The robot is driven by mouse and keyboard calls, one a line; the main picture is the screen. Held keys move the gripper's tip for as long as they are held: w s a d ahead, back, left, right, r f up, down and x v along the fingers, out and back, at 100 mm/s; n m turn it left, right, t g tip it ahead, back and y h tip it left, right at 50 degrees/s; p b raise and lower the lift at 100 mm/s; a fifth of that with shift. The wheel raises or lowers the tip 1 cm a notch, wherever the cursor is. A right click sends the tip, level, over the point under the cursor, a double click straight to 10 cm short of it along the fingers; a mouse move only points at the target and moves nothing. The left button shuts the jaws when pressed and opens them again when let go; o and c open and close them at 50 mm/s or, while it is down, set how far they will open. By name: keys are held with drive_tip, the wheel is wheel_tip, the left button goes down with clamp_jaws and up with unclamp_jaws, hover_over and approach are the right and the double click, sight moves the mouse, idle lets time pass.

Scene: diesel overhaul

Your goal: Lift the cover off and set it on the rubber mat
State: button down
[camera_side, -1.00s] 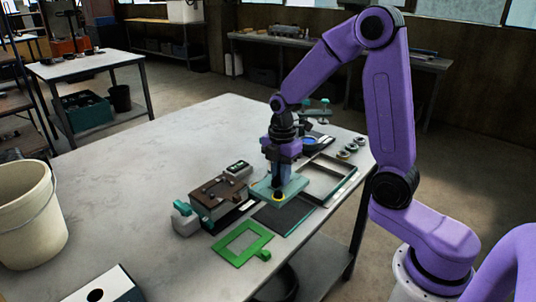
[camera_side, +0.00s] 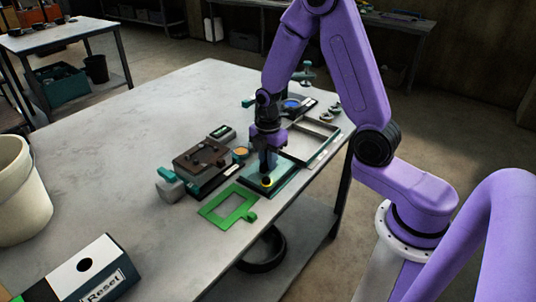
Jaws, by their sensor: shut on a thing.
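The brown and teal engine block (camera_side: 201,160) stands just left of the mat.
A green frame (camera_side: 229,204) lies in front of the mat. A shallow rectangular tray (camera_side: 332,128) is behind it on the right. A Reset box (camera_side: 95,268) and a cream bucket (camera_side: 20,190) are at the left. The left part of the table (camera_side: 120,130) is clear.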

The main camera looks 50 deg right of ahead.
drive_tip(key=c, duration=1)
unclamp_jaws()
drive_tip(key=shift+o, duration=0.2)
wheel_tip(320, 180, up, 17)
drive_tip(key=shift+r, duration=0.2)
